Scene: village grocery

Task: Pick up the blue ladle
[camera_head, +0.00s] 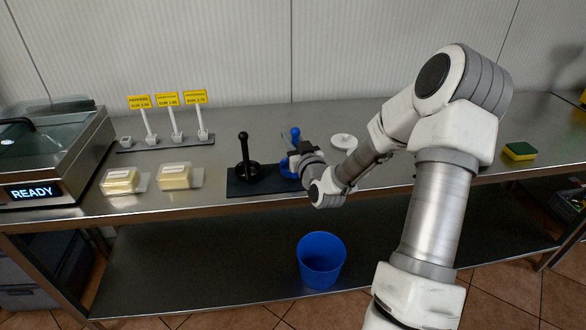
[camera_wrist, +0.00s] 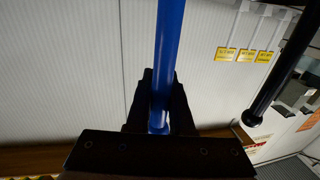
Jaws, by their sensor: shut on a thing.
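The blue ladle (camera_head: 295,134) stands upright on the metal counter, with its knobbed handle end up and its lower blue part partly hidden behind my gripper. My gripper (camera_head: 293,153) is around the handle from the front right. In the wrist view, the blue handle (camera_wrist: 170,45) runs between the dark fingers (camera_wrist: 160,98), which are shut on it. I cannot tell whether the ladle's lower end touches the dark mat (camera_head: 277,185).
A black ladle-like tool (camera_head: 244,150) stands just left on the same mat. Two butter-like packs (camera_head: 174,176), yellow price signs (camera_head: 167,99) and a glass-lidded machine (camera_head: 45,150) are farther left. A white disc (camera_head: 344,141), a sponge (camera_head: 519,151) and a blue bucket (camera_head: 321,262) also show.

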